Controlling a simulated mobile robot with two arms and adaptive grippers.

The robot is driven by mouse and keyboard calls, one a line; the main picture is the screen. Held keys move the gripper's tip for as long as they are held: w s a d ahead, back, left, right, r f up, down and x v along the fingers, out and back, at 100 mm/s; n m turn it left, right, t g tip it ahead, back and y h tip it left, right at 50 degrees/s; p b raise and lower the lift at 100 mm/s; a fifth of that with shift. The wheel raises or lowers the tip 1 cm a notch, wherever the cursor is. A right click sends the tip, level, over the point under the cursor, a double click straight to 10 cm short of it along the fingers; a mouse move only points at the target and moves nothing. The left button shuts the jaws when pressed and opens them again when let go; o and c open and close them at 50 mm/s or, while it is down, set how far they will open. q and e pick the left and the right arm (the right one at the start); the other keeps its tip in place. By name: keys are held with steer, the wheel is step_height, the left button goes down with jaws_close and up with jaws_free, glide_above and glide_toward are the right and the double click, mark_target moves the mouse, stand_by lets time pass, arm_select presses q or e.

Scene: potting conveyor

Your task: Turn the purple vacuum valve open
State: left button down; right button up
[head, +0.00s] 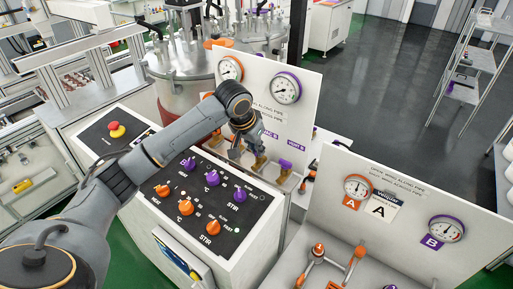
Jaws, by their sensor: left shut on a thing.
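My left gripper (256,158) reaches over the black control panel to the valve row under the white gauge board. It is shut on the purple vacuum valve, whose handle is mostly hidden by the fingers, so its angle cannot be told. A purple label (270,134) shows partly behind the gripper. Just right of it, a separate purple valve handle (285,163) stands below a purple VENT B label (297,147). My right gripper is not in view.
The black panel (190,209) with purple and orange knobs and a red stop button (117,129) lies below my left arm. A purple-rimmed gauge (286,88) is on the white board. Steel vessels stand behind. A second gauge board (400,213) with orange-handled valves is at lower right.

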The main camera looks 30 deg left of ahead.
arm_select(q)
steer(key=c, duration=1.4)
jaws_free()
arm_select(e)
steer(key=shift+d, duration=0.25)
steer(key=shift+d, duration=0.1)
arm_select(q)
steer(key=v, duration=1.2)
steer(key=shift+f, duration=0.1)
